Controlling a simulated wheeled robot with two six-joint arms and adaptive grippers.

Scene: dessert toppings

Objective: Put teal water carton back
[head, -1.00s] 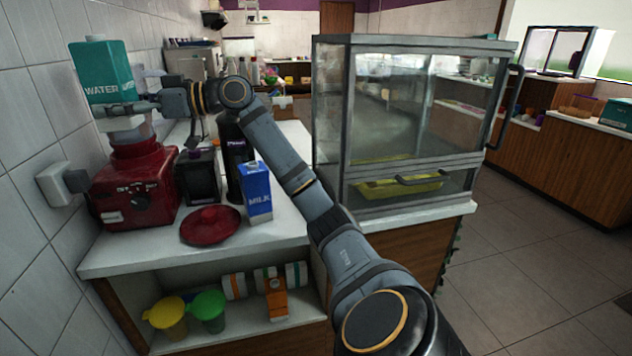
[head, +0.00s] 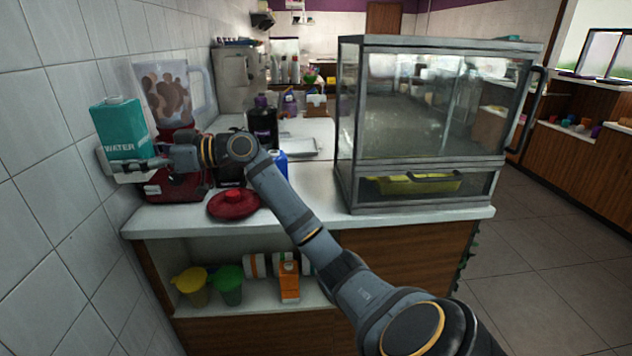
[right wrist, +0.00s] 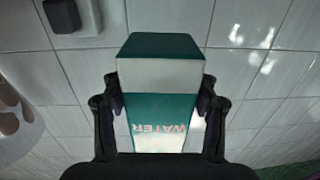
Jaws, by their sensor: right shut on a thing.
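The teal water carton (head: 122,130) is upright, held at the left of the head view by my right gripper (head: 130,168). The gripper is shut on its lower part. In the right wrist view the carton (right wrist: 160,105) sits between both fingers (right wrist: 160,100), with the WATER lettering upside down and the tiled wall behind. In the head view the carton is in front of the wall, to the left of the red blender base, and clear of the counter. My left gripper is not in view.
A red blender (head: 160,185) with a jug of brown pieces stands behind my gripper. A glass display case (head: 425,130) stands at right. The shelf below holds yellow and green cups (head: 228,284) and an orange carton (head: 289,280).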

